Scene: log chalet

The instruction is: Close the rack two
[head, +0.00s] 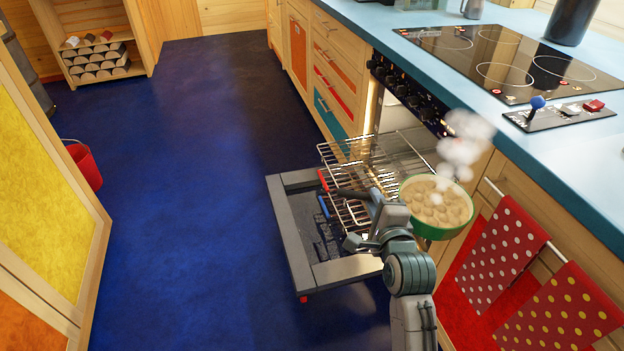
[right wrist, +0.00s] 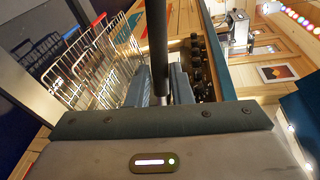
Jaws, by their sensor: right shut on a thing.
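Two wire racks stick out of the open oven over its lowered door. The upper rack (head: 345,153) has a red front piece and the lower rack (head: 345,217) a blue one. I cannot tell which is rack two. My right gripper (head: 380,208) is in front of the racks, shut on the dark handle of a green pan (head: 432,234) with steaming, lumpy food. The dark handle (right wrist: 157,45) runs between the fingers in the right wrist view, where racks (right wrist: 90,65) show at left. My arm hides part of the racks. My left gripper is out of view.
The oven door (head: 292,235) lies open, low over the blue floor. The blue counter (head: 375,22) with a hob (head: 500,62) runs along the right. Dotted towels (head: 500,255) hang on a rail at right.

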